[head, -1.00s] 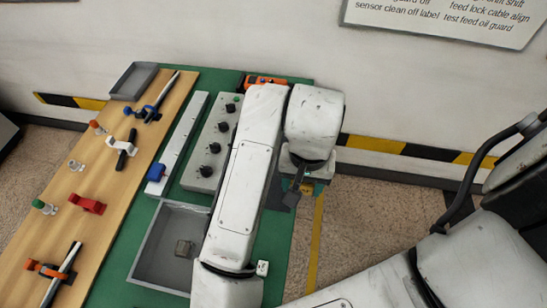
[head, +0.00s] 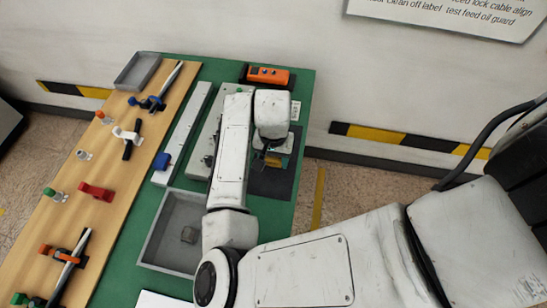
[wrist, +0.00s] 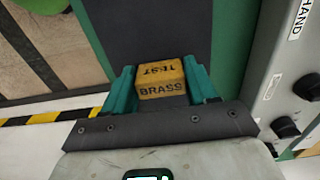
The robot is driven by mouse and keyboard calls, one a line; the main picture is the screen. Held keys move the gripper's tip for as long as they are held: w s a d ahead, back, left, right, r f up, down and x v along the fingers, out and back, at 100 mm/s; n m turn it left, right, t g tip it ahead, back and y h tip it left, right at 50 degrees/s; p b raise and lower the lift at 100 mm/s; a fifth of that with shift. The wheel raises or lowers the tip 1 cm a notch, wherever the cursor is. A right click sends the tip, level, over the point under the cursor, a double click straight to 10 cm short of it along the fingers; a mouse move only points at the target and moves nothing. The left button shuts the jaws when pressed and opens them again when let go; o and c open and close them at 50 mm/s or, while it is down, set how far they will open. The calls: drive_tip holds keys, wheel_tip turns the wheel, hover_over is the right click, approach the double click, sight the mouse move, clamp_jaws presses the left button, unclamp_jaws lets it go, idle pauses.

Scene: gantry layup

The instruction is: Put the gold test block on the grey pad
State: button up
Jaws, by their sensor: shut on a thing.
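The gold test block (wrist: 160,80), lettered TEST and BRASS, sits between the teal fingers of my gripper (wrist: 162,88) in the wrist view. The fingers are shut on its sides. In the head view a bit of the gold block (head: 275,160) shows under my gripper (head: 272,156). The dark grey pad (head: 274,185) lies on the green bench top, beneath the gripper in the head view. The pad (wrist: 145,35) also shows beyond the block in the wrist view. I cannot tell whether the block touches the pad. My wrist hides part of the pad.
A grey control box (wrist: 292,85) with dark knobs stands beside the pad. An orange device (head: 268,75) is at the bench's far end. A wooden board (head: 85,170) with several clamps lies at left.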

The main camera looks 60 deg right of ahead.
drive_tip(key=shift+f, duration=0.45)
drive_tip(key=shift+f, duration=0.1)
drive_tip(key=shift+f, duration=0.15)
drive_tip(key=o, duration=1.3)
drive_tip(key=shift+o, duration=0.2)
